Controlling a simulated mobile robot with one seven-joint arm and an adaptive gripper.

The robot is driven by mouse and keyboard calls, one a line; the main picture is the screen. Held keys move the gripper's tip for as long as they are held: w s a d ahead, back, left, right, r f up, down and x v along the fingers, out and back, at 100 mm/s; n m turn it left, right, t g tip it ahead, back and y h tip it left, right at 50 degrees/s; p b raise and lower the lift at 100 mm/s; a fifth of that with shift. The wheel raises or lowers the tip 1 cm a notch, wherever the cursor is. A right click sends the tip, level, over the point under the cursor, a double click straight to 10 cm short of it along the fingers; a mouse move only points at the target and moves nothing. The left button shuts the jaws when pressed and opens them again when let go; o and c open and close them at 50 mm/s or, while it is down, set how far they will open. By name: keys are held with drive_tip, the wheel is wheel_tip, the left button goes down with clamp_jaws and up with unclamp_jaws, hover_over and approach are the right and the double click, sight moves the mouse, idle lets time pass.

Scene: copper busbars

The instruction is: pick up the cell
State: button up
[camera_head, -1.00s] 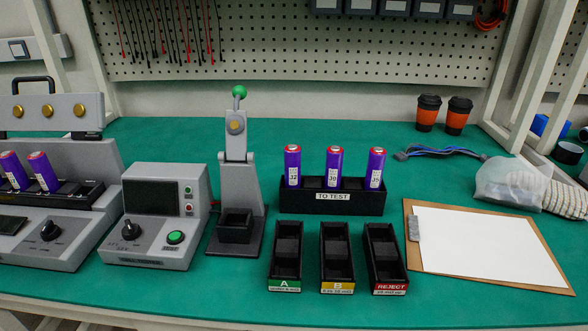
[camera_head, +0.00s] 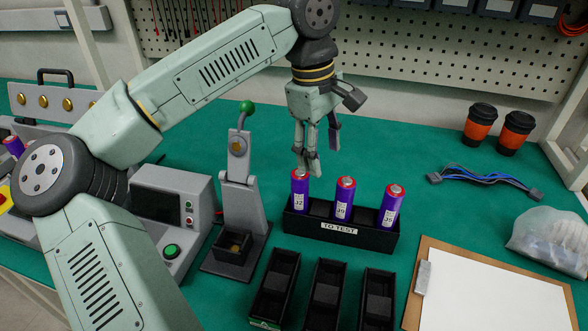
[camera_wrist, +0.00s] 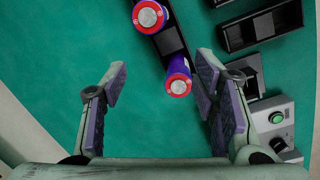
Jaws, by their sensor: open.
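Three purple cells with red-rimmed tops stand upright in the black TO TEST rack (camera_head: 300,224): the left cell (camera_head: 299,190), the middle cell (camera_head: 343,199) and the right cell (camera_head: 390,208). My gripper (camera_head: 319,162) is open and empty, pointing down just above and behind the left cell. In the wrist view, the left cell (camera_wrist: 179,78) shows beyond the open fingers of my gripper (camera_wrist: 166,98), closer to the right finger. The middle cell (camera_wrist: 149,17) is at the top edge there. The third cell is out of that view.
A grey clamp fixture (camera_head: 238,200) with a green knob stands left of the rack, beside a grey tester box (camera_head: 172,212). Black sorting bins (camera_head: 325,295) lie in front. A clipboard (camera_head: 490,290) is at right.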

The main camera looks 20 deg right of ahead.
sight(300, 190)
drive_tip(key=w+a, duration=0.1)
drive_tip(key=w+a+f+y, duration=0.1)
drive_tip(key=shift+a+f+y, duration=0.15)
drive_tip(key=shift+a+y, duration=0.15)
wheel_tip(300, 190, down, 4)
drive_tip(key=shift+r+p, duration=0.1)
drive_tip(key=shift+p, duration=0.3)
drive_tip(key=shift+a+f+p, duration=0.2)
drive_tip(key=shift+f+p, duration=0.3)
drive_tip(key=shift+f, duration=1.05)
drive_tip(key=shift+a+f+p, duration=0.15)
drive_tip(key=shift+f+p, duration=0.35)
drive_tip(key=shift+f, duration=1)
drive_tip(key=shift+c, duration=0.3)
clamp_jaws()
